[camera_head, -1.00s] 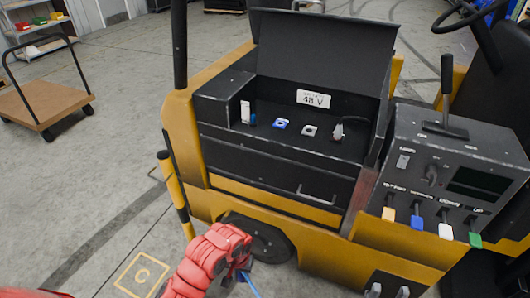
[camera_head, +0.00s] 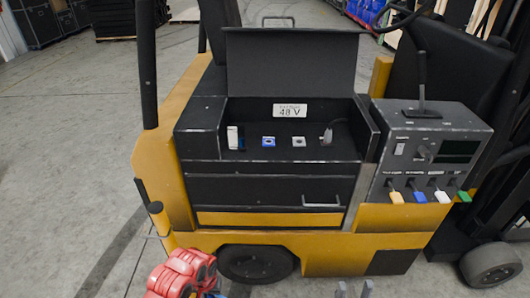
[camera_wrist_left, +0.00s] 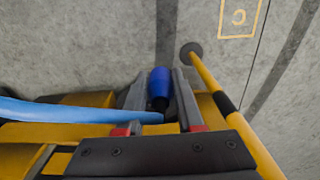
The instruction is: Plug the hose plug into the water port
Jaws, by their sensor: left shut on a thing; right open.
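In the left wrist view, the blue hose plug (camera_wrist_left: 160,82) sits between the fingers of my left gripper (camera_wrist_left: 160,98), which is shut on it. A light blue hose (camera_wrist_left: 75,112) runs off to the left. In the head view, my red left arm is low at the left, its fingertips mostly cut off. A blue port (camera_head: 268,141), probably the water port, is on the floor of the open black compartment, beside a light grey port (camera_head: 298,141). The plug is well apart from both. My right gripper (camera_head: 354,290) is open and empty at the bottom edge.
The compartment's lid (camera_head: 290,65) stands raised behind the ports. A white-and-blue item (camera_head: 233,137) and a grey connector with a cable (camera_head: 327,135) flank them. A control box (camera_head: 430,150) with coloured levers is at right. A yellow-black post (camera_head: 160,225) stands at left.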

